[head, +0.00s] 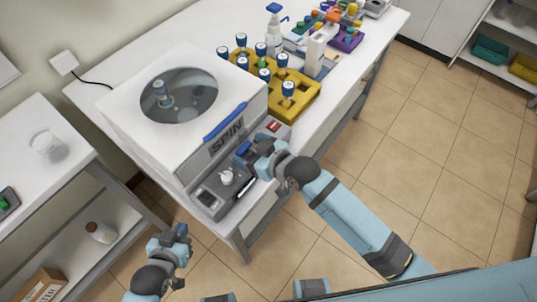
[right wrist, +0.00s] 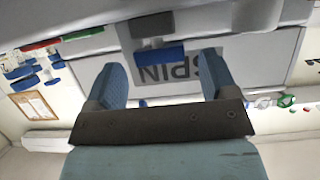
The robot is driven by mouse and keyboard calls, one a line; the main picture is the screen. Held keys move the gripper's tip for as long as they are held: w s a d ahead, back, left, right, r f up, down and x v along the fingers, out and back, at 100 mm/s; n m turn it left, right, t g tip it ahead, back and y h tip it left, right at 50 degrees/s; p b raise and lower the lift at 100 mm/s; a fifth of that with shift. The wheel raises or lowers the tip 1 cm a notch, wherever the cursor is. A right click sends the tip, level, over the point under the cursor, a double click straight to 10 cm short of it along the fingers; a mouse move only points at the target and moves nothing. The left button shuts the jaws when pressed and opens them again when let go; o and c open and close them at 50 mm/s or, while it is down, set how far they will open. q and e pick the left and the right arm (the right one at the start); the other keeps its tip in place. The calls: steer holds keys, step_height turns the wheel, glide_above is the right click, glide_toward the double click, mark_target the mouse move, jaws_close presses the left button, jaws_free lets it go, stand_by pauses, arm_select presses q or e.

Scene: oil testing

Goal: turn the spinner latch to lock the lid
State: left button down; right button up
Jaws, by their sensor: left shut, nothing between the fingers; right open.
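The white centrifuge (head: 135,135) stands on the table with its lid (head: 130,100) down; a round window and a blue handle bar (head: 225,122) show on it. In the right wrist view a blue bar on a dark mount, which looks like the spinner latch (right wrist: 158,55), sits on the front beside the upside-down SPIN label. My right gripper (head: 252,147) is open at the front of the machine, with the latch ahead between its fingers and apart from them. It hides the latch in the head view. My left gripper (head: 181,231) is shut and empty, low at the front left.
A control panel with a white knob (head: 226,178) and a red switch (head: 273,126) lies along the machine's front. A yellow rack (head: 300,103) with several blue-capped vials stands to the right. A side table (head: 60,180) with a beaker is at left. The floor in front is clear.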

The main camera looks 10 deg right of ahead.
steer(key=b+v, duration=0.1)
steer(key=v, duration=1.2)
steer(key=s+d+f+m+h+p, duration=0.1)
steer(key=s+d+f+m+h, duration=0.2)
steer(key=d+f, duration=0.2)
steer(key=s+d+f+m+t+h+p, duration=0.1)
steer(key=s+d+f+m+h, duration=0.1)
steer(key=f, duration=0.7)
steer(key=s+d+h, duration=0.1)
steer(key=s+d, duration=0.1)
steer(key=d, duration=0.1)
steer(key=shift+d+m, duration=0.2)
steer(key=shift+m, duration=0.2)
steer(key=shift+s, duration=0.1)
stand_by(0.6)
